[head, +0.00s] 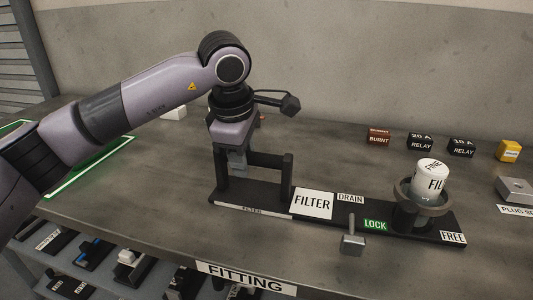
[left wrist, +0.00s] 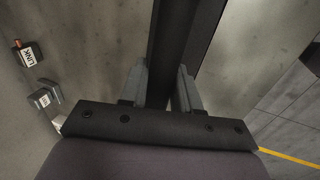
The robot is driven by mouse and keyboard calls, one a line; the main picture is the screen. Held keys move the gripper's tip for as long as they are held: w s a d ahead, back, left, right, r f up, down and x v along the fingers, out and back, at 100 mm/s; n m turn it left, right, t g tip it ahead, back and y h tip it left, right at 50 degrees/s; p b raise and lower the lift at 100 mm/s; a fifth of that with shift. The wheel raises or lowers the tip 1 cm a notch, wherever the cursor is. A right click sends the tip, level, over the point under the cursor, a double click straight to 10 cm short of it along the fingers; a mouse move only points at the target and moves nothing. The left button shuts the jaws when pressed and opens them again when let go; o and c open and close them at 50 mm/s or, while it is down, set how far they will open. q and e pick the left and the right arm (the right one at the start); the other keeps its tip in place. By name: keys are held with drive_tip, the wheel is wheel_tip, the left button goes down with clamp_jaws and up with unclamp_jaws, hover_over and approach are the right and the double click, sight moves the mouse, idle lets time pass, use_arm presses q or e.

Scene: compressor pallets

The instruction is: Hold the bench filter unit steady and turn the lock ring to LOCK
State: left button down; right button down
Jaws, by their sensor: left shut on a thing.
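The bench filter unit is a long black base (head: 325,222) on the bench, with a black handle frame (head: 288,178) at its left end. My left gripper (head: 238,160) is shut on this handle; in the left wrist view its fingers (left wrist: 160,92) lie on both sides of the dark handle bar (left wrist: 180,45). At the base's right end, a grey ring (head: 423,207) surrounds a white filter cartridge (head: 431,181), which looks tilted. A green LOCK label (head: 375,225) lies left of the ring and a white FREE label (head: 452,237) right of it. My right gripper is out of view.
A grey T-shaped lever (head: 352,243) stands at the base's front edge, near a DRAIN label (head: 350,198). Relay boxes (head: 420,143) and a yellow block (head: 508,151) stand behind. A grey block (head: 514,188) is at right. A lower shelf (head: 140,280) holds several parts.

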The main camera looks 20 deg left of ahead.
use_arm(q)
drive_tip(key=shift+f, duration=0.3)
drive_tip(key=c, duration=0.7)
unclamp_jaws()
drive_tip(key=shift+c, duration=0.2)
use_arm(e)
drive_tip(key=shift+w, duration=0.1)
use_arm(q)
drive_tip(key=shift+r, duration=0.1)
